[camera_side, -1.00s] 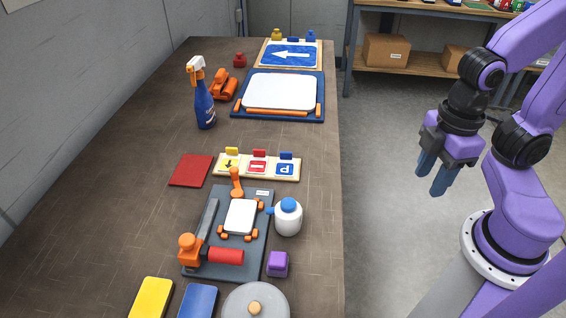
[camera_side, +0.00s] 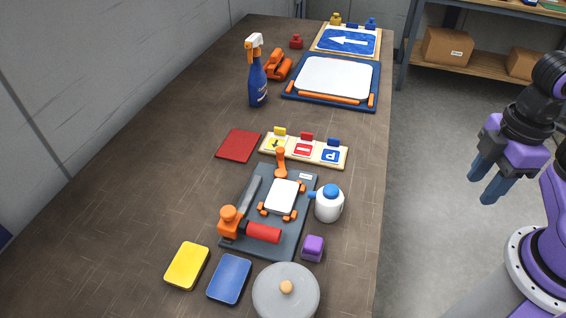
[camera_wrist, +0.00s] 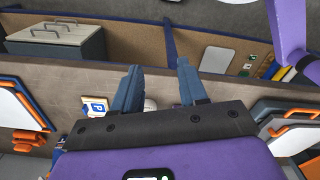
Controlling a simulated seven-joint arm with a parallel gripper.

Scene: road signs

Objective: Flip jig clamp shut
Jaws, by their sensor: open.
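The jig (camera_side: 290,238) is a dark grey plate on the table in the side view. A white sign blank (camera_side: 282,197) lies on it between small orange corner stops. An orange upright lever (camera_side: 281,163) stands at its far edge. At its near left is an orange knobbed block (camera_side: 229,222) with a red handle (camera_side: 263,232) lying to the right and a long grey bar (camera_side: 247,198) pointing away, apparently the clamp; its exact angle is hard to tell. My gripper (camera_side: 482,192) is open and empty, off the table's right side, well away from the jig. Its blue fingers (camera_wrist: 158,88) stand apart in the wrist view.
A white bottle with blue cap (camera_side: 329,204) and a purple block (camera_side: 313,248) stand right of the jig. A round grey lid (camera_side: 286,292), blue pad (camera_side: 230,279) and yellow pad (camera_side: 187,266) lie nearer. A card rack (camera_side: 304,149) stands behind. The left table is clear.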

